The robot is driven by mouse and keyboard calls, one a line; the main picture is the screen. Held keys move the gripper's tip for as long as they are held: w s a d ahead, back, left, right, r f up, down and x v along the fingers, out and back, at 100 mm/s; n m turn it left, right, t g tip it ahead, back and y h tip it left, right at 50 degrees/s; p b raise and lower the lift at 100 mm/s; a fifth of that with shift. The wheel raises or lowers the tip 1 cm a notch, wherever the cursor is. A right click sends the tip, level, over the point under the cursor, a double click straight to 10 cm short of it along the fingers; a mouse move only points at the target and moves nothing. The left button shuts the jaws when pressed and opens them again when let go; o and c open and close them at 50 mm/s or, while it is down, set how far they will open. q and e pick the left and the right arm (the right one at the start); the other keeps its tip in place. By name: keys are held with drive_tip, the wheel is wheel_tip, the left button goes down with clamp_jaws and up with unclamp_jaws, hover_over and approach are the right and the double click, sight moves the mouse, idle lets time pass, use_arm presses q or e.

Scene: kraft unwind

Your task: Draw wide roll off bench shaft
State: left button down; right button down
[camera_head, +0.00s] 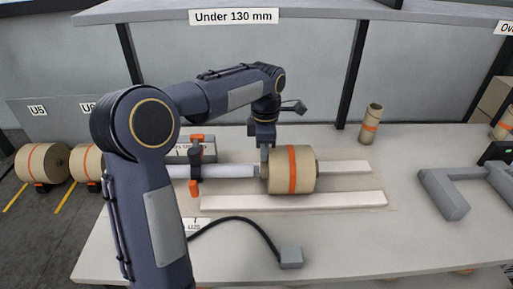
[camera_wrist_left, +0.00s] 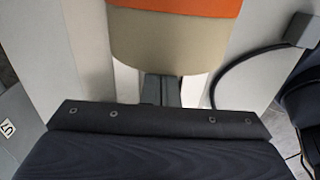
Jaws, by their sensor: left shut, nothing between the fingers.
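The wide roll (camera_head: 308,172) is brown kraft with an orange band, lying on its side at the right end of the pale bench shaft (camera_head: 228,171). How much of the shaft is inside its core is hidden. My left gripper (camera_head: 264,155) points down at the roll's left end, close to its face. Its fingers are shut with nothing between them. In the left wrist view the fingers (camera_wrist_left: 161,90) show just below the roll (camera_wrist_left: 160,42); whether they touch it I cannot tell. My right gripper is not in view.
Two white rails (camera_head: 300,200) run along the bench beside the roll. An orange-and-black clamp (camera_head: 196,165) sits on the shaft. A grey box (camera_head: 291,258) with a cable lies in front. A small roll (camera_head: 371,123) stands behind, and a grey bracket (camera_head: 445,195) is at right.

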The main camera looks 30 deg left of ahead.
use_arm(q)
drive_tip(key=w+d+p, duration=0.2)
drive_tip(key=d, duration=0.1)
drive_tip(key=w+d+p, duration=0.2)
drive_tip(key=d, duration=0.2)
drive_tip(key=w+d+p, duration=0.2)
drive_tip(key=w+d, duration=0.1)
drive_tip(key=d, duration=0.1)
drive_tip(key=shift+d+r, duration=0.1)
drive_tip(key=shift+d, duration=0.1)
drive_tip(key=shift+w+d, duration=0.25)
drive_tip(key=shift+d, duration=0.05)
